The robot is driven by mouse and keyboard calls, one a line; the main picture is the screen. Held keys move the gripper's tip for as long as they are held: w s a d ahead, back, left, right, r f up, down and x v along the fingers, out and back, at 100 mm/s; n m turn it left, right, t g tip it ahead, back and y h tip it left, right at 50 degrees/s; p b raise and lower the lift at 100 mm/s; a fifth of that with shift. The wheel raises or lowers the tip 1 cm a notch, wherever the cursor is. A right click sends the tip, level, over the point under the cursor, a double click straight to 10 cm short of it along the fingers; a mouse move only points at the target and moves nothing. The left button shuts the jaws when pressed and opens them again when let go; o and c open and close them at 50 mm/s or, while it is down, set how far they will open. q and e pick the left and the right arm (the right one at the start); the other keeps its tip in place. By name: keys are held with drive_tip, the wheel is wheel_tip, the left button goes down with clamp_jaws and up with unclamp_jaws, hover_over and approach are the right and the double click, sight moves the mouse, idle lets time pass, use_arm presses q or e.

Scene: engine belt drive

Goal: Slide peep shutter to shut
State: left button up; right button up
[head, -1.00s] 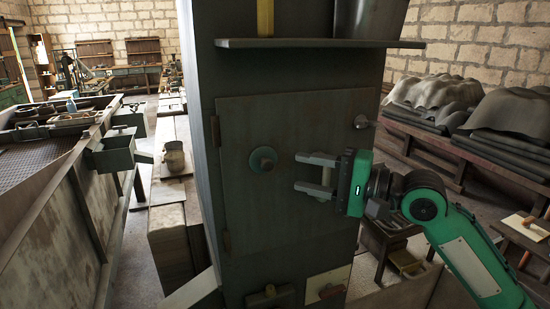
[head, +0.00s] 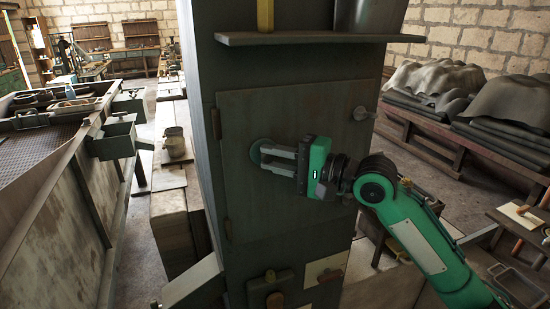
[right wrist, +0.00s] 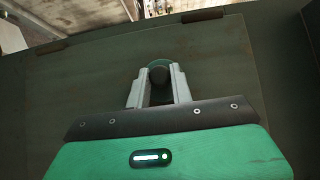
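The peep shutter (head: 255,153) is a round green disc with a dark knob on the grey cabinet door (head: 300,115). In the head view its left edge shows past my fingers. In the right wrist view the shutter's dark knob (right wrist: 158,76) sits between the two grey fingers, with the green disc rim behind it. My right gripper (head: 270,159) reaches in from the right, and its fingers appear closed on both sides of the knob. The fingers hide most of the shutter in the head view. My left gripper is not in view.
A shelf (head: 310,39) juts out above the door. A round door knob (head: 361,113) is at the upper right. A dark plate with a small handle (head: 272,284) and a pale plate (head: 326,268) sit below. A metal trough (head: 60,190) stands left.

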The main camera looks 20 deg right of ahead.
clamp_jaws()
drive_tip(key=shift+a+f+b, duration=0.1)
drive_tip(key=shift+f+b, duration=0.5)
drive_tip(key=shift+f, duration=2.7)
drive_tip(key=o, duration=0.7)
unclamp_jaws()
drive_tip(key=shift+b+v, duration=2.8)
drive_tip(key=shift+v, duration=4.15)
